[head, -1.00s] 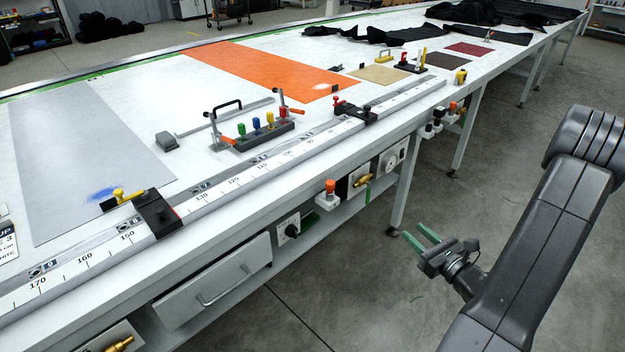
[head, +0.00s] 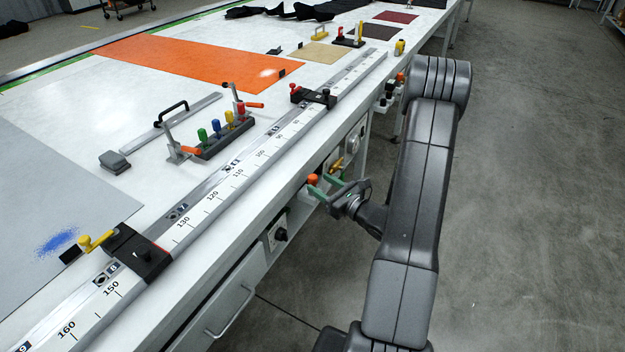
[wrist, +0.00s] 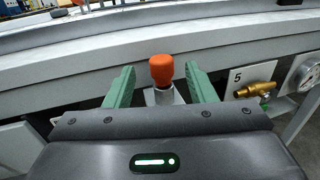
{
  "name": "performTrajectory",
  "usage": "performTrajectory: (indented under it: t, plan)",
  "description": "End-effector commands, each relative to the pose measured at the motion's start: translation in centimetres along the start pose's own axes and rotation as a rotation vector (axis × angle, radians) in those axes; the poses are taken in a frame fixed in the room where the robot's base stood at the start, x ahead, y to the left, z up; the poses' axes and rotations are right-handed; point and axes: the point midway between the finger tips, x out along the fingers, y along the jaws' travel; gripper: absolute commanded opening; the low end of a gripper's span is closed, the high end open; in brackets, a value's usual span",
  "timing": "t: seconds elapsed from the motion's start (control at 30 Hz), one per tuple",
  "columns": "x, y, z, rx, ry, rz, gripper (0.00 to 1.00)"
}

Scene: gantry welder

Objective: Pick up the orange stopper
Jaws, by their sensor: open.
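The orange stopper (head: 312,180) stands upright on a small light-coloured holder at the front side of the table. In the wrist view the orange stopper (wrist: 162,70) sits on a pale post, between the fingertips as seen in the picture and a little beyond them. My gripper (head: 325,182) is open, with its green fingers pointing at the table's side, one on either side of the stopper. It also shows in the wrist view, where the gripper (wrist: 158,84) has nothing between its fingers that it touches visibly. The holder's lower part is hidden by my gripper.
A brass valve (wrist: 256,90) on a plate marked 5 and a round gauge (wrist: 308,72) are right of the gripper. The table edge (wrist: 220,50) runs just behind the stopper. Coloured pegs stand in a grey block (head: 225,138) on the tabletop. Open floor lies to the right.

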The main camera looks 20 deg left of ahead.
Motion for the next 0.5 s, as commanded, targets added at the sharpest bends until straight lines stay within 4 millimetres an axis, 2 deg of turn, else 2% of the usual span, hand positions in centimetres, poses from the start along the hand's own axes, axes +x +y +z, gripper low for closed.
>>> performTrajectory:
  t: [0.23, 0.5]
  plan:
    - [3.7, -0.1, 0.4, -0.001, 0.0, 0.003, 0.5]
    - [4.5, -0.2, 0.2, 0.0, 0.0, 0.001, 0.5]
